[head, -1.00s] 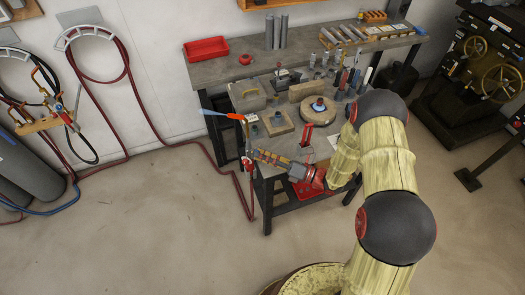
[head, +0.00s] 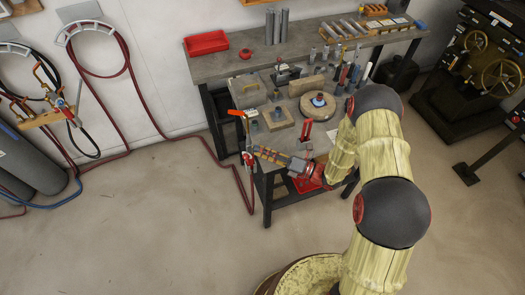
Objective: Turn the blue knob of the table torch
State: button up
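No flame shows at the tip. The torch's blue knob cannot be made out; it is too small or hidden near my gripper. My gripper (head: 257,151) reaches in from the right, its striped fingers close beside the red part of the torch. Whether the fingers touch the knob, or are open or shut, is too small to tell.
The workbench holds a wooden block (head: 279,117), a round wooden disc (head: 318,106) and several upright tools. A red tray (head: 206,42) sits on the rear bench. A red hose (head: 240,185) hangs from the torch to the floor.

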jog(key=o, duration=0.4)
jog(key=shift+c, duration=0.2)
jog(key=v, duration=1.2)
